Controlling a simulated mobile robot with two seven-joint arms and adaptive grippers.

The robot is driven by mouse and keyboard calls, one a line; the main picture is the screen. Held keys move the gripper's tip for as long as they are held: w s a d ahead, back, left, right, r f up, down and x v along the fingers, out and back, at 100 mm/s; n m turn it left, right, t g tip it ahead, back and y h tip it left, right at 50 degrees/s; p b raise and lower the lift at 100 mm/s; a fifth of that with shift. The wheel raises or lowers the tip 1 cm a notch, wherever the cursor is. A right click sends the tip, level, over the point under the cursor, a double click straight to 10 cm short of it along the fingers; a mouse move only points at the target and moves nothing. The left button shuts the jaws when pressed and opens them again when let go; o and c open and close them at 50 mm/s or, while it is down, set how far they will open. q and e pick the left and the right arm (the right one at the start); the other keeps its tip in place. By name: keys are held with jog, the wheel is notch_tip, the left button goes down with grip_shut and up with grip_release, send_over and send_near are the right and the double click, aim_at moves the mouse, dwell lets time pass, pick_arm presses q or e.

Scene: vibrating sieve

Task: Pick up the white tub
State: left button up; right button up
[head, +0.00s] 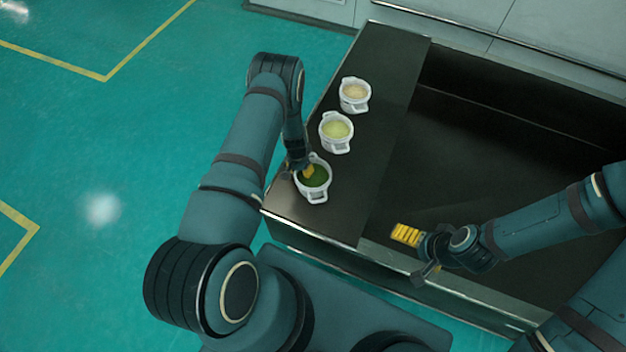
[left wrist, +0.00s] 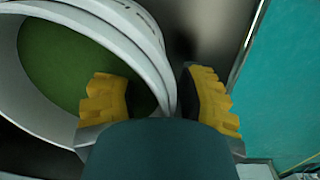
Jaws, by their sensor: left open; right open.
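Three white tubs stand in a row on the dark counter. The nearest white tub (head: 317,197) holds dark green contents, the middle tub (head: 338,148) pale yellow-green, and the far tub (head: 356,107) beige. My left gripper (head: 304,172) is at the nearest tub's rim. In the left wrist view, the open left gripper (left wrist: 158,98) has one yellow finger over the inside of this tub (left wrist: 128,45) and the other outside, with the wall between them. Whether either finger touches the wall I cannot tell. My right gripper (head: 407,235) is open and empty, away from the tubs.
The dark counter strip (head: 375,75) carries the tubs along the left of a wide dark recess (head: 480,150). My right gripper is over the recess's near edge. Pale cabinets (head: 555,35) stand behind. Green floor (head: 100,150) lies to the left.

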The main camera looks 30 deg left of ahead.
pick_arm(q)
jog(key=shift+r, duration=0.1)
grip_shut()
